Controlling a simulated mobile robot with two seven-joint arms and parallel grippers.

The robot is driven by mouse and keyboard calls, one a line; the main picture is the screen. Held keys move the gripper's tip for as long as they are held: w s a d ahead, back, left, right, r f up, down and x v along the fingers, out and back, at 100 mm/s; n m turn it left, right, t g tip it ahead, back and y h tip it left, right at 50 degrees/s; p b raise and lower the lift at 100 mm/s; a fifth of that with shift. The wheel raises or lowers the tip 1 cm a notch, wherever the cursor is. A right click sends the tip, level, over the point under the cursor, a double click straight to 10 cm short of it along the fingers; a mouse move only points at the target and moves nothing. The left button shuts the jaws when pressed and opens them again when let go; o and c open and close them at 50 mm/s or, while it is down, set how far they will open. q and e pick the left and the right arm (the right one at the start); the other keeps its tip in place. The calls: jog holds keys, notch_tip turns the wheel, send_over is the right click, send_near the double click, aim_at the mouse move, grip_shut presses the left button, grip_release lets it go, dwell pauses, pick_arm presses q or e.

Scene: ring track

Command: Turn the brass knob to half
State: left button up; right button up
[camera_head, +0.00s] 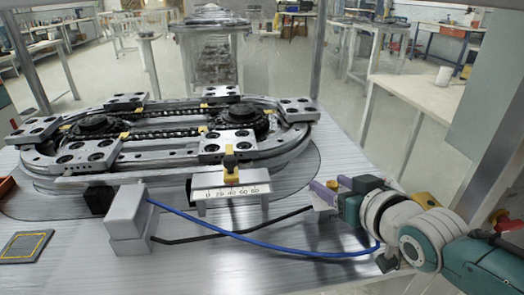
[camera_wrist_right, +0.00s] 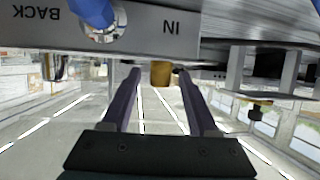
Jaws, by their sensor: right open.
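The brass knob (camera_wrist_right: 161,73) shows in the right wrist view as a short brass cylinder on the edge of a grey block (camera_wrist_right: 205,30) marked BACK and IN. This view is upside down. My right gripper (camera_wrist_right: 158,78) is open, its two purple fingers on either side of the knob with a gap; I cannot tell whether either touches it. In the head view the right gripper (camera_head: 333,187) is right of the scale, and a small brass patch shows between its fingers. The arm hides most of the block there, so the knob's setting cannot be read. My left gripper is not in view.
A ring track (camera_head: 165,160) fills the table's left and middle. In front stands a numbered scale (camera_head: 231,192) with a brass, black-topped pointer (camera_head: 231,168). A grey box (camera_head: 128,215) and a blue hose (camera_head: 270,245) lie nearer me.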

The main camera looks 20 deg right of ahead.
jog(key=shift+w, duration=0.15)
jog(key=shift+c, duration=0.2)
grip_shut()
dwell(0.4)
